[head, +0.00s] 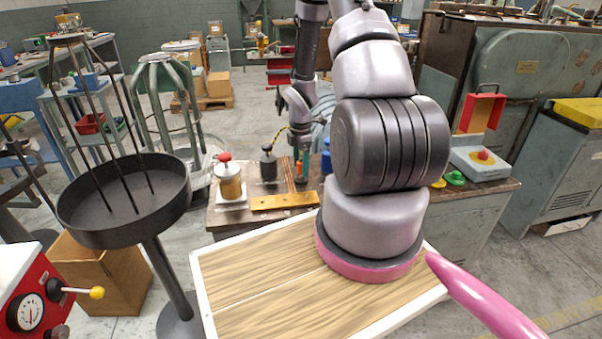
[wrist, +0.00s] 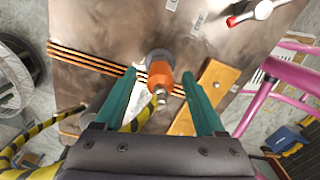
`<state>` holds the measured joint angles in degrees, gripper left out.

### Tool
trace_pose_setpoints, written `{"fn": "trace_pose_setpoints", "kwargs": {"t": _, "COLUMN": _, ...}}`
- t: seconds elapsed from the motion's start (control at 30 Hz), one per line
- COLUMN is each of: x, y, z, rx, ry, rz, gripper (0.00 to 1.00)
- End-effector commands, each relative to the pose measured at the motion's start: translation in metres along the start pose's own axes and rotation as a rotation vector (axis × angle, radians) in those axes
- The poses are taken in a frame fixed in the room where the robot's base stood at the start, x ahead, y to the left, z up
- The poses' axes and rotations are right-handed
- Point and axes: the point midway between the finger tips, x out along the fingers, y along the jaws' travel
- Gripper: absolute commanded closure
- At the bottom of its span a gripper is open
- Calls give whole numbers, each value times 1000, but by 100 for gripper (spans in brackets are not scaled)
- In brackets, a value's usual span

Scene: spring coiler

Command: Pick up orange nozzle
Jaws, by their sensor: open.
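The orange nozzle (wrist: 160,76) stands over the brown worktop in the wrist view, with a grey round part at its far end and a metal tip at its near end. My gripper (wrist: 159,73) is open, with one green finger on each side of the nozzle. Gaps show between the fingers and the orange body. A yellow-and-black striped hose (wrist: 137,122) runs up close to the nozzle's near end. In the head view, my arm hides part of the bench, and a small orange piece (head: 299,168) shows beside the arm's end.
Copper-coloured rods (wrist: 85,62) lie on the worktop. A yellow-orange plate (wrist: 205,95) lies right of the nozzle. In the head view, a red-topped jar (head: 229,183) and a dark weight (head: 268,165) stand on the bench (head: 232,222). A red-handled tool (wrist: 245,14) is at the upper right.

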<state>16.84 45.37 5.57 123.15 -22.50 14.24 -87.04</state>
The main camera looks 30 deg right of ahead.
Motion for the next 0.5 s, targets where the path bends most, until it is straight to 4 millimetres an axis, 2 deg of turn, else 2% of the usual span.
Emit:
{"fn": "trace_pose_setpoints", "kwargs": {"t": 0.13, "x": 16, "y": 0, "z": 0, "rx": 0, "ry": 0, "rz": 0, "gripper": 28}}
{"fn": "trace_pose_setpoints", "kwargs": {"t": 0.37, "x": 17, "y": 0, "z": 1, "rx": 1, "ry": -1, "rz": 2, "gripper": 28}}
{"fn": "trace_pose_setpoints", "kwargs": {"t": 0.4, "x": 17, "y": 0, "z": 1, "rx": 1, "ry": -1, "rz": 1, "gripper": 32}}
{"fn": "trace_pose_setpoints", "kwargs": {"t": 0.47, "x": 17, "y": 0, "z": 1, "rx": 1, "ry": -1, "rz": 1, "gripper": 55}}
{"fn": "trace_pose_setpoints", "kwargs": {"t": 0.5, "x": 17, "y": 0, "z": 1, "rx": 1, "ry": -1, "rz": 1, "gripper": 70}}
